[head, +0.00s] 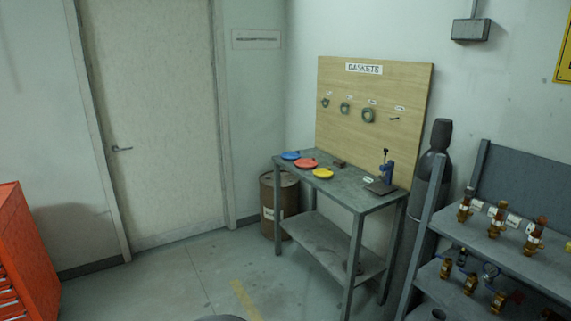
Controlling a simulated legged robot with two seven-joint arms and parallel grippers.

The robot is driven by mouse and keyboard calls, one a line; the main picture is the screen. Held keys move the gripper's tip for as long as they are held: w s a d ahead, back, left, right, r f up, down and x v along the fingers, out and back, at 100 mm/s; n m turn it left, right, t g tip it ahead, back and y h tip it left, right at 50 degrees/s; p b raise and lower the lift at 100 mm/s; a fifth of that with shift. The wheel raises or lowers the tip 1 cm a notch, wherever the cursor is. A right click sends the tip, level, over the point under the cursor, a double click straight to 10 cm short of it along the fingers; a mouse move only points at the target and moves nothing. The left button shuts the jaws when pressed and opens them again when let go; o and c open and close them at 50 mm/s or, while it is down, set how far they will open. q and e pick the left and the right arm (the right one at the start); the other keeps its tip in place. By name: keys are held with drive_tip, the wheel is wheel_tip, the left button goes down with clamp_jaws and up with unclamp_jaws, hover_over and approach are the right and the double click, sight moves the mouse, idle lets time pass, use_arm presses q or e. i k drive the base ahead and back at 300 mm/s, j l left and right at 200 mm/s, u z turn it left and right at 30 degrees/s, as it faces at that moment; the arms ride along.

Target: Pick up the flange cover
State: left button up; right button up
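Three round, flat disc-like pieces lie in a row on the grey workbench (345,190) in the head view. They look like flange covers: a blue one (290,155), a red one (306,163) and a yellow one (323,173). The blue one is farthest left, the yellow one nearest the bench's front edge. They are small in the picture, and I cannot tell which one the task means. Neither of my grippers is in view.
A wooden gasket board (372,100) stands behind the bench. A blue tool (386,168) stands at its right end. A rusty barrel (279,205), gas cylinder (433,165), valve shelf (510,250) and orange cabinet (25,245) stand around. The floor (205,275) before the bench is clear.

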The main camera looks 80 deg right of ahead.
sight(322, 173)
drive_tip(key=l+z, duration=0.3)
drive_tip(key=z, duration=0.15)
drive_tip(key=l+z, duration=0.3)
drive_tip(key=z, duration=0.2)
drive_tip(key=i+l+z, duration=0.2)
drive_tip(key=z, duration=0.25)
drive_tip(key=i+l+z, duration=0.15)
drive_tip(key=l+z, duration=0.15)
drive_tip(key=z, duration=0.2)
drive_tip(key=i+l+z, duration=0.15)
drive_tip(key=z, duration=0.3)
drive_tip(key=i+l+z, duration=0.15)
drive_tip(key=i, duration=0.4)
drive_tip(key=i+l+z, duration=0.15)
drive_tip(key=i+l, duration=0.15)
drive_tip(key=i, duration=0.25)
drive_tip(key=i+l+z, duration=0.15)
drive_tip(key=i, duration=0.4)
